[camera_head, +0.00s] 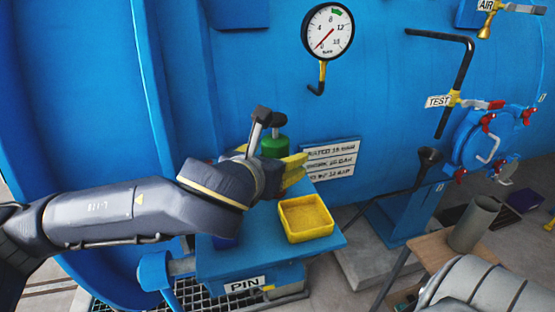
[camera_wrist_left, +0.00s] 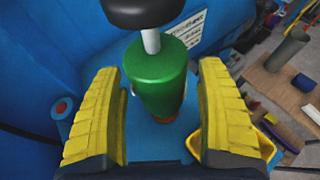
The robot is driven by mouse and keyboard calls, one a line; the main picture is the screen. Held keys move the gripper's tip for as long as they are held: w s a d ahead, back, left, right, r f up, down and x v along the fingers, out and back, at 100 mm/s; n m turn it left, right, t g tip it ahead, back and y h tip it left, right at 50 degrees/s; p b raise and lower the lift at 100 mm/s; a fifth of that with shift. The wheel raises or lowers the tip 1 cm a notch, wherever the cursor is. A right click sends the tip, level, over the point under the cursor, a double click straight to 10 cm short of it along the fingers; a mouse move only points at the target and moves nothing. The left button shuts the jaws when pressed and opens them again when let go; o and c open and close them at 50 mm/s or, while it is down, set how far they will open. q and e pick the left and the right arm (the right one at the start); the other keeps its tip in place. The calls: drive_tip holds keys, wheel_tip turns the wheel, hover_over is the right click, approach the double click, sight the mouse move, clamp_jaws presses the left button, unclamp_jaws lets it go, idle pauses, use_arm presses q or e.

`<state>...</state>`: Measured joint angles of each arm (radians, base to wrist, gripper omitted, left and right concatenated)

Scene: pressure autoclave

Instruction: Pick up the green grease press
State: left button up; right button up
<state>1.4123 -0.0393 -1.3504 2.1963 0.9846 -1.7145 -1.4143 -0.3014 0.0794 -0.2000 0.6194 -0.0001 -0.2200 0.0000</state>
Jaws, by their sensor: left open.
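The green grease press (camera_head: 274,146) stands upright on the small blue shelf, partly hidden by my left gripper in the head view. In the left wrist view it is a green cylinder (camera_wrist_left: 156,80) with a white rod and a dark rounded knob (camera_wrist_left: 143,12) on top. My left gripper (camera_head: 295,168) is open, its yellow fingers on either side of the press. In the left wrist view a gap shows between each finger and the green body. The lower end of the press is partly hidden. My right gripper is not in view.
A yellow tray (camera_head: 306,218) sits on the blue shelf (camera_head: 230,263), close to my left gripper. The large blue vessel wall (camera_head: 400,85) rises behind, with a gauge (camera_head: 328,32). A wooden table (camera_head: 432,252) with a grey cup (camera_head: 474,223) stands at right.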

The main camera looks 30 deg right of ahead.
use_arm(q)
clamp_jaws()
idle(0.4)
